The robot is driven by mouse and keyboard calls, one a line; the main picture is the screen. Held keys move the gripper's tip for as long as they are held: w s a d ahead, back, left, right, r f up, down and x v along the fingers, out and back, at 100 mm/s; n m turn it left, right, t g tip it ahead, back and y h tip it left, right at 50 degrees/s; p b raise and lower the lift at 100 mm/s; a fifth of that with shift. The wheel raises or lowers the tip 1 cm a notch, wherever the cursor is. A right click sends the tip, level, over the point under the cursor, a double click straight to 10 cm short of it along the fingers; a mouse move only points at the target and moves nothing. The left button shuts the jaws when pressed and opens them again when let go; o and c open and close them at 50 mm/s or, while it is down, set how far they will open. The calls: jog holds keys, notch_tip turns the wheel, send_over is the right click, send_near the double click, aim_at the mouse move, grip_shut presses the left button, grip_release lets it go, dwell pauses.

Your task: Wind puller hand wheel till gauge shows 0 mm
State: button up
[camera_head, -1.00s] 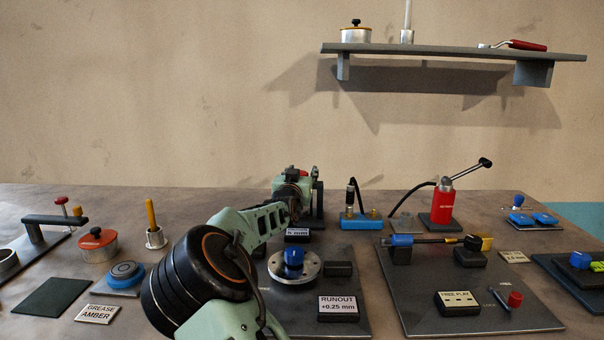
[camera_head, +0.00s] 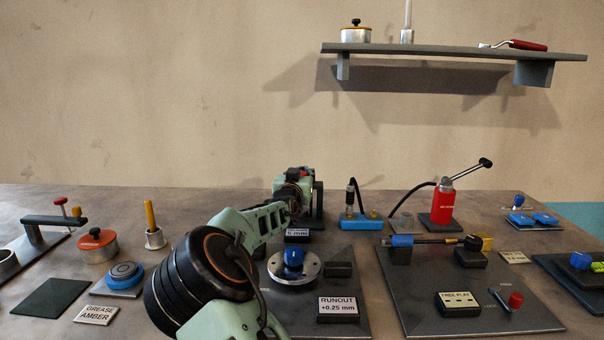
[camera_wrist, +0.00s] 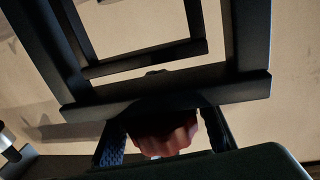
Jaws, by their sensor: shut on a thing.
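My gripper (camera_head: 302,182) is at the back centre of the bench, against a dark upright frame (camera_head: 319,200) that appears to be the puller. In the wrist view, the two fingers of my gripper (camera_wrist: 163,137) close on a reddish rounded part (camera_wrist: 166,145), which appears to be the hand wheel. Most of that part is in shadow, and my gripper hides it in the head view. A small gauge plate (camera_head: 297,234) stands in front of the puller. Its text seems to end in "mm", with a digit like 5, but it is too small to read surely.
A round flange with a blue knob (camera_head: 293,259) and a runout sign (camera_head: 338,305) stand in front. To the right are a blue block with a hose (camera_head: 361,221) and a red pump (camera_head: 443,206). A shelf (camera_head: 455,52) hangs on the wall above.

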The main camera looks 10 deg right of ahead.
jog(key=shift+a+f+n+y+b, duration=0.15)
jog(key=shift+f+n+y+b, duration=0.2)
jog(key=shift+b, duration=0.6)
grip_shut()
jog(key=shift+y+b, duration=0.35)
jog(key=a+n+y+p, duration=0.1)
jog(key=n+y+p, duration=0.2)
jog(key=y, duration=0.1)
jog(key=a+n+y+p, duration=0.1)
jog(key=n+y+p, duration=0.1)
jog(key=y+p, duration=0.1)
jog(key=a+n+g+y+p, duration=0.1)
jog(key=a+n+y+p, duration=0.1)
jog(key=y, duration=0.3)
jog(key=shift+s+r+n+y+p, duration=0.15)
jog(key=shift+s+n+y+p, duration=0.2)
jog(key=shift+n+p, duration=0.4)
jog(key=shift+a+y, duration=0.1)
jog(key=shift+y, duration=0.15)
